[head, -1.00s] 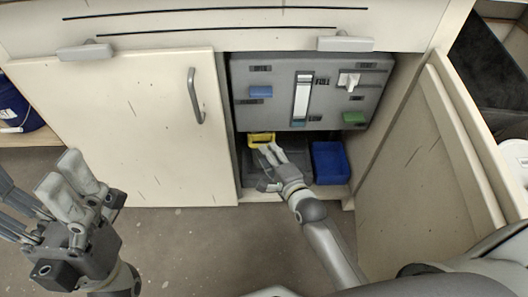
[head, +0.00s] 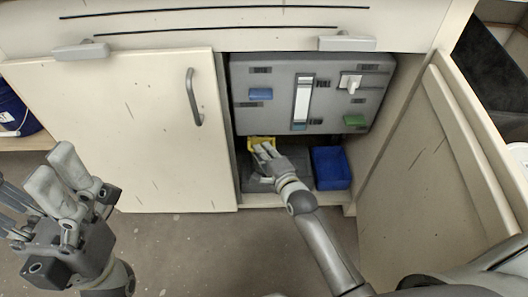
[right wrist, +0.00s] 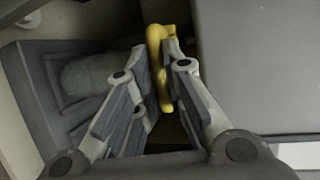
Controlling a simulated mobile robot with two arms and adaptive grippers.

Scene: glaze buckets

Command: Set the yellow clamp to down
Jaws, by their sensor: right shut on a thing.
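The yellow clamp (head: 262,140) is low in the open cabinet, just under the grey panel. It also shows in the right wrist view (right wrist: 155,35), as a bent yellow bar running down between the fingers. My right gripper (head: 263,150) reaches into the cabinet and is shut on the clamp, and its fingers hide part of it. In the right wrist view its fingertips (right wrist: 160,55) close in on both sides of the yellow bar. My left gripper (head: 35,195) is at the lower left in front of the closed door, away from the clamp, empty and seemingly open.
The grey panel (head: 335,75) above carries a blue block (head: 261,94), a green block (head: 354,120) and a white switch (head: 350,85). A blue bin (head: 331,168) stands right of my right gripper. The closed door (head: 120,130) and open door (head: 420,165) flank the opening.

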